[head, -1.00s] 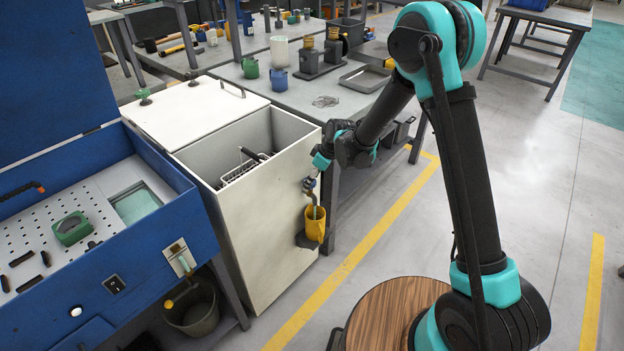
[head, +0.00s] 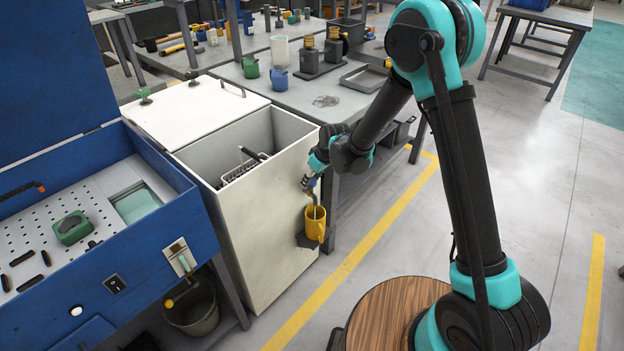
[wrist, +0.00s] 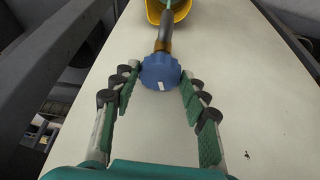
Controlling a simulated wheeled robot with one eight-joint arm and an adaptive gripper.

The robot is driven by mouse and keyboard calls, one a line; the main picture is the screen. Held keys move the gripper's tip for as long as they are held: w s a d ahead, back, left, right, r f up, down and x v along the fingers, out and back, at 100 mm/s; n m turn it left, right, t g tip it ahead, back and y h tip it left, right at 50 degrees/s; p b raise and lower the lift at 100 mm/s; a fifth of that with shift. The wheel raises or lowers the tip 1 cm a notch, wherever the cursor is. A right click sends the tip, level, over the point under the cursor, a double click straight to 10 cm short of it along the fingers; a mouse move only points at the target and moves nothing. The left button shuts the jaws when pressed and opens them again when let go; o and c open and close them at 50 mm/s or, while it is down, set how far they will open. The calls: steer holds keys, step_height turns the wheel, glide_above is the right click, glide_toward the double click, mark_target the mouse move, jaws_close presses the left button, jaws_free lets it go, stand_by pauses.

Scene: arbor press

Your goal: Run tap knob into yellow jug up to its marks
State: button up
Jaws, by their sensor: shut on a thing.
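The tap knob (wrist: 160,72) is blue and lobed with a small white mark, on a brass-coloured tap on the front of the white tank (head: 265,235). My gripper (wrist: 160,82) has its fingertips on both sides of the knob and is shut on it. In the head view my gripper (head: 311,180) is at the tap, and the knob is mostly hidden. The yellow jug (head: 315,228) stands upright on a small dark shelf under the spout. A thin greenish streak shows between spout and jug in both views. The jug's marks and its level cannot be made out.
A wire basket (head: 240,172) sits in the open tank. The blue cabinet (head: 150,262) stands at left, with a bucket (head: 192,308) below it. A grey bench (head: 300,92) with several jugs and bottles is behind. The floor at right is clear.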

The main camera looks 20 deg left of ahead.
steer(key=o, duration=1.2)
steer(key=shift+c, duration=0.2)
steer(key=v, duration=1.2)
stand_by(0.6)
